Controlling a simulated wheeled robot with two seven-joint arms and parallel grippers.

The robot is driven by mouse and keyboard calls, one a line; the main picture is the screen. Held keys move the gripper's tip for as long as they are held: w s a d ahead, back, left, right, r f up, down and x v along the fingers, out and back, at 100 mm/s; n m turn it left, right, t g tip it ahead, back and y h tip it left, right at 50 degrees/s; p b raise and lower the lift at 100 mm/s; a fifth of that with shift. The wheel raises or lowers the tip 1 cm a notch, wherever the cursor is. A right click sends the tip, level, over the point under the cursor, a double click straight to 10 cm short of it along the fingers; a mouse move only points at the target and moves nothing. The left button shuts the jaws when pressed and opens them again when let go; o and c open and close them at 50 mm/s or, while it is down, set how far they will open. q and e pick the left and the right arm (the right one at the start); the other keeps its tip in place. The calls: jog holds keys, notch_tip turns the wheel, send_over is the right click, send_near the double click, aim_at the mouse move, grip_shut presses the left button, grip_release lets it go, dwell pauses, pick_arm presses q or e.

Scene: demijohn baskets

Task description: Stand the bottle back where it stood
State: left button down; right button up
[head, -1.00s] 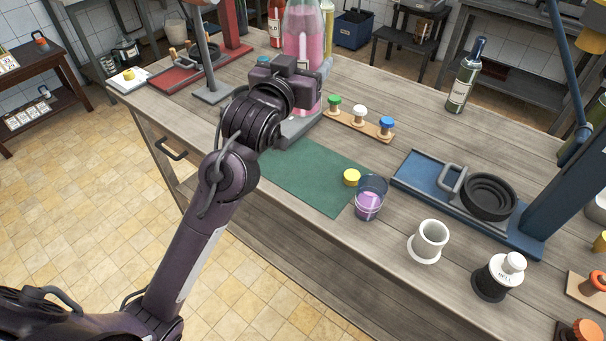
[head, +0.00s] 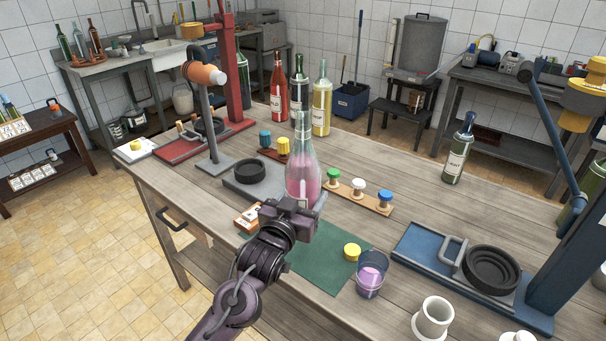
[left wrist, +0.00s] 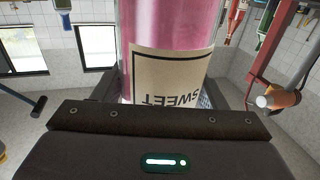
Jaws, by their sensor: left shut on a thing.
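The bottle (head: 303,180) is clear glass with pink liquid and stands upright in my left gripper (head: 303,203). The gripper is shut around its lower part. In the left wrist view the bottle (left wrist: 168,30) fills the middle, with its "SWEET" label (left wrist: 165,75) upside down. In the head view the gripper hides its base, so I cannot tell whether it touches the table. A grey stand with a black ring (head: 250,172) is just left of the bottle, and its ring is empty. My right gripper is not in view.
A wooden strip with green, white and blue stoppers (head: 358,190) lies right of the bottle. A green mat (head: 325,262), a yellow cap (head: 352,252) and a purple-filled beaker (head: 370,275) are nearer. Several bottles (head: 321,105) stand behind.

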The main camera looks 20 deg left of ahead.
pick_arm(q)
jog(key=shift+f, duration=2.95)
jog(key=c, duration=0.7)
grip_release()
jog(key=shift+f, duration=0.35)
jog(key=o, duration=0.4)
jog(key=shift+s, duration=0.1)
jog(key=shift+r, duration=0.1)
jog(key=s, duration=0.3)
jog(key=s+b, duration=0.1)
jog(key=s, duration=0.3)
jog(key=s+a, duration=0.1)
jog(key=s, duration=0.2)
jog(key=shift+s, duration=0.3)
jog(key=shift+s+b, duration=0.35)
jog(key=shift+s, duration=0.3)
